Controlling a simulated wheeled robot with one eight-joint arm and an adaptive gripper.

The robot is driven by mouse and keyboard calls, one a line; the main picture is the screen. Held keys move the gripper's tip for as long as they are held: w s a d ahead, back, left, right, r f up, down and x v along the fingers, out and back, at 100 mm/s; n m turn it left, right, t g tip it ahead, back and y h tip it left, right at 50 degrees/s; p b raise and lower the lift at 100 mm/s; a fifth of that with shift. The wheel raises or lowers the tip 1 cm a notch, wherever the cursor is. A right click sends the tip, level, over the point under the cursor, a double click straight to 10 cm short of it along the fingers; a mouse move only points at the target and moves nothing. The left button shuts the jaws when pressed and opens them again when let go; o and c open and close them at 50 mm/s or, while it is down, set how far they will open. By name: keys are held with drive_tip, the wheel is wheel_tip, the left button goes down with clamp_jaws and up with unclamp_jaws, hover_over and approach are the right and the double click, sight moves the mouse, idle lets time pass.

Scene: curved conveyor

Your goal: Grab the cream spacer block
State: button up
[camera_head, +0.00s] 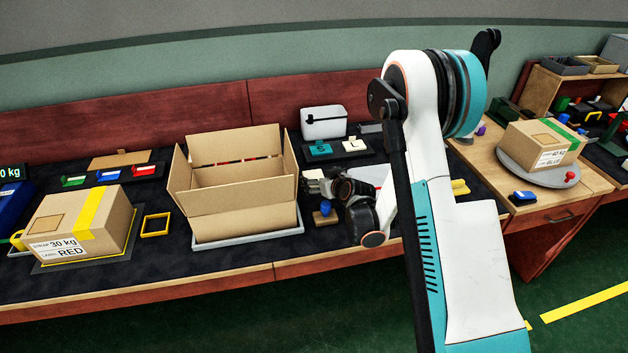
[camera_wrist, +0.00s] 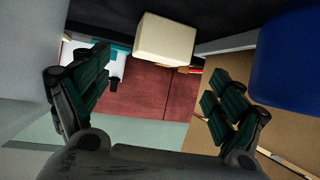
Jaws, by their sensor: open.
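The cream spacer block (camera_wrist: 165,40) shows in the wrist view at the upper middle, a plain pale block on the dark surface. My gripper (camera_wrist: 160,68) is open, with one dark-green-padded finger on each side of the view. The block appears ahead of the fingers, roughly in line with the gap between them. I see no finger touching it. In the head view my gripper (camera_head: 314,183) is low over the dark bench, just right of the open carton.
The open carton (camera_head: 240,221) stands left of my gripper; its cardboard also shows in the wrist view (camera_wrist: 212,141). A blue knob (camera_head: 325,208) is close below my gripper and looms large in the wrist view (camera_wrist: 292,62).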

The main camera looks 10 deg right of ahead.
sight(315, 176)
drive_tip(key=b+x, duration=0.3)
drive_tip(key=x, duration=0.4)
drive_tip(key=shift+f, duration=0.15)
drive_tip(key=c, duration=1.3)
